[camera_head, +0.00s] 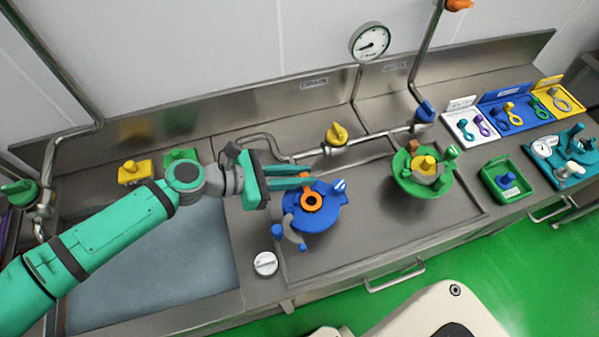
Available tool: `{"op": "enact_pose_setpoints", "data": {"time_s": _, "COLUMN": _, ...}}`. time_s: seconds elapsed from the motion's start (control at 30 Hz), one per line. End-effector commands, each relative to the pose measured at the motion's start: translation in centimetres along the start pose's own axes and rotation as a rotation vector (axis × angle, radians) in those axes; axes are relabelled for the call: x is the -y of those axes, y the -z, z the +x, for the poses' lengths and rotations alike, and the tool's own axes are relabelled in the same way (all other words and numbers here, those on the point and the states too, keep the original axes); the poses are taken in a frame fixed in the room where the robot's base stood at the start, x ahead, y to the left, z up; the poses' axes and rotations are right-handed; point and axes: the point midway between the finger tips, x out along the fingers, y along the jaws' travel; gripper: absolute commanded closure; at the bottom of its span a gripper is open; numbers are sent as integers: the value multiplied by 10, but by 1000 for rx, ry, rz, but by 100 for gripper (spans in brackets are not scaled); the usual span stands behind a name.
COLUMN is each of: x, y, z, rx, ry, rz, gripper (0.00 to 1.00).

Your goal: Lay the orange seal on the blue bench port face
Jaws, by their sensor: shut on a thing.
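The orange seal (312,201) is a ring around a dark centre, with a tab at its upper left. It appears over the middle of the blue bench port (327,215), which stands on the steel bench. I cannot tell whether the ring touches the port face or is held just above it. My gripper (306,177) reaches in from the left, its teal fingers shut on the seal's tab. The fingers hide part of the tab and the port's upper left edge.
A grey clamp (293,232) with blue ends hangs at the port's left side. A white knob (265,263) is in front. A green port (408,184) with a yellow centre stands to the right. A yellow-handled valve (337,134) and pipes run behind. Colored trays (515,123) are far right.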

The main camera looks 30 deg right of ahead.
Motion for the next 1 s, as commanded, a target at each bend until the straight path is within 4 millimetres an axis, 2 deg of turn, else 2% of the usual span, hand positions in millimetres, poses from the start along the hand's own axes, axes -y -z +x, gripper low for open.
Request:
{"op": "enact_pose_setpoints", "data": {"time_s": 0.87, "x": 0, "y": 10, "z": 3, "rx": 0, "ry": -3, "rz": -1, "gripper": 100}}
{"op": "enact_pose_setpoints", "data": {"time_s": 0.9, "x": 0, "y": 10, "z": 3, "rx": 0, "ry": -2, "rz": -1, "gripper": 79}}
{"op": "enact_pose_setpoints", "data": {"time_s": 0.97, "x": 0, "y": 10, "z": 3, "rx": 0, "ry": -1, "rz": -1, "gripper": 65}}
{"op": "enact_pose_setpoints", "data": {"time_s": 1.0, "x": 0, "y": 10, "z": 3, "rx": 0, "ry": -1, "rz": -1, "gripper": 62}}
